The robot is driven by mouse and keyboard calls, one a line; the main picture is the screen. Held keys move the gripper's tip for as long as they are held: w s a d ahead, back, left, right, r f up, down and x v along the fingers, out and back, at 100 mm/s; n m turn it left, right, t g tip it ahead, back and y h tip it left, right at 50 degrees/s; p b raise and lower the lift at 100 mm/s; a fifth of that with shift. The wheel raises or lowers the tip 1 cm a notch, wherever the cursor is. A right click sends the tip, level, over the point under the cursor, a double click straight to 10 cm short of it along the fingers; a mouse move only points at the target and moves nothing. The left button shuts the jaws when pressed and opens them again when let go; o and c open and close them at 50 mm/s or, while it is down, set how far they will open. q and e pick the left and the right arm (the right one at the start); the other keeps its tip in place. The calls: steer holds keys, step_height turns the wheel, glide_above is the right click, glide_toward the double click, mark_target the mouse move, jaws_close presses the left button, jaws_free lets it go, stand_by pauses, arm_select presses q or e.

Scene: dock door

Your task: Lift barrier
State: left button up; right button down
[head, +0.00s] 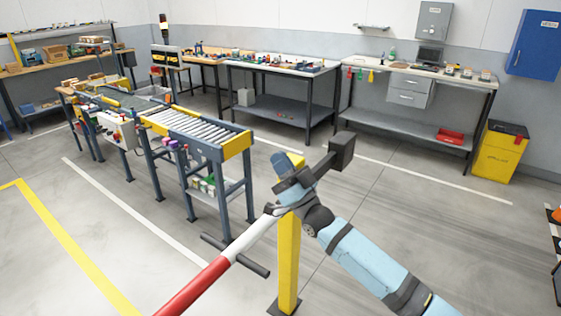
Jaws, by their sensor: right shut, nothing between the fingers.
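The barrier has a red-and-white boom (215,268) that slants up from the lower left to a yellow post (289,258). A dark crossbar (254,267) shows at the boom, sticking out on both sides. A black block (342,151) shows beyond the post, at the upper right end of the barrier. My right gripper (274,208) is at the boom's upper end, in front of the post. My left gripper is out of view.
A roller conveyor (190,123) stands behind and left of the post. Workbenches (283,66) line the back wall. A yellow bin (497,152) stands at the right. The floor left of the boom is clear, with a yellow line (75,248) and a white line.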

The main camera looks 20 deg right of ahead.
stand_by(0.3)
steer(key=c, duration=0.9)
jaws_free()
steer(key=shift+b+v, duration=1.7)
steer(key=shift+v, duration=5.25)
steer(key=shift+s+r, duration=0.1)
